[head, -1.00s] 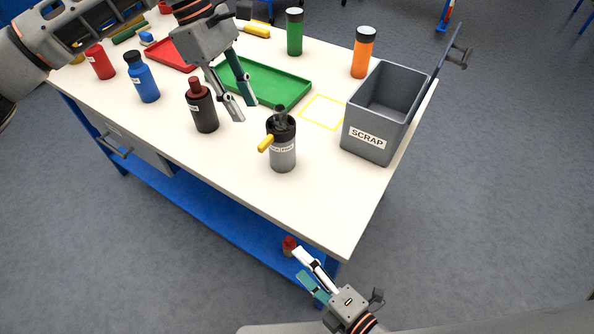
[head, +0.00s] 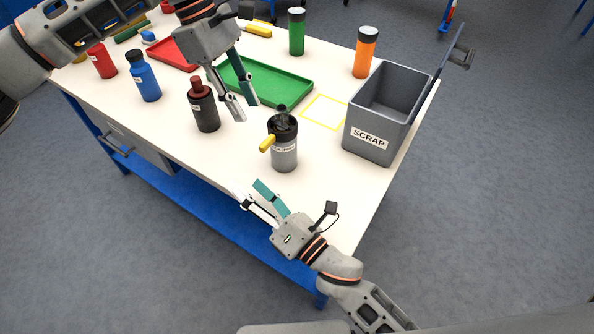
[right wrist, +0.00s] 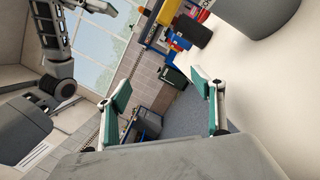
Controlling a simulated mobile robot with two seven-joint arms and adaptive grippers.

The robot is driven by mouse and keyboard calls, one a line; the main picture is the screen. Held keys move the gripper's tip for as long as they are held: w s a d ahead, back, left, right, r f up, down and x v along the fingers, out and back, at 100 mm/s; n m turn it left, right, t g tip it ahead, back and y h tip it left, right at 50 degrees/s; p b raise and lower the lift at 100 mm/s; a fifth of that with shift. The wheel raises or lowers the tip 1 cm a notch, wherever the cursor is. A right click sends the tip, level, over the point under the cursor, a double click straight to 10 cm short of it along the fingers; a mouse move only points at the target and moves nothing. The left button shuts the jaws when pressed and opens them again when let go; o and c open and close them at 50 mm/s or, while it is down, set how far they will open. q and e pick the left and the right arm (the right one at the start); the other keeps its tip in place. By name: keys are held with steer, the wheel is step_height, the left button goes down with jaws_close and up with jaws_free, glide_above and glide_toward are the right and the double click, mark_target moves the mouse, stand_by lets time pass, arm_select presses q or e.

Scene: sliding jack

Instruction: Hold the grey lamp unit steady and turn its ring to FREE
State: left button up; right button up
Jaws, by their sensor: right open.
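The grey lamp unit (head: 284,156) stands upright near the table's front edge. Its upper part is a dark ring (head: 283,126) with a yellow lever (head: 267,143) pointing to the lower left. A label on it is too small to read. My left gripper (head: 246,110) is open and empty, above the table to the upper left of the unit. My right gripper (head: 250,189) is open and empty, at the front edge, below and left of the unit. In the right wrist view its fingers (right wrist: 162,92) stand apart with nothing between them.
A dark bottle with a red-brown cap (head: 204,107) stands left of the unit. A grey SCRAP bin (head: 369,137) stands to the right. Behind are a green tray (head: 285,85), a yellow outlined square (head: 325,111), a green bottle (head: 296,35) and an orange bottle (head: 364,57).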

mark_target(289, 158)
steer(key=w+d+f+n+h, duration=0.1)
steer(key=w+d+n+h, duration=0.1)
steer(key=d, duration=0.1)
steer(key=w+d+f+n+t+h, duration=0.1)
steer(key=w+d+h, duration=0.1)
steer(key=d, duration=0.1)
steer(key=w+d+f+n+t+h, duration=0.1)
steer(key=w+d+n+h, duration=0.1)
steer(key=d+h, duration=0.1)
steer(key=shift+w+d+f+n, duration=0.15)
steer(key=shift+w+d+n, duration=0.2)
steer(key=shift+d, duration=0.2)
steer(key=shift+w+t, duration=0.25)
steer(key=shift+t, duration=0.05)
steer(key=shift+x, duration=3.55)
steer(key=shift+f, duration=0.1)
steer(key=shift+c, duration=0.4)
steer(key=c, duration=1.3)
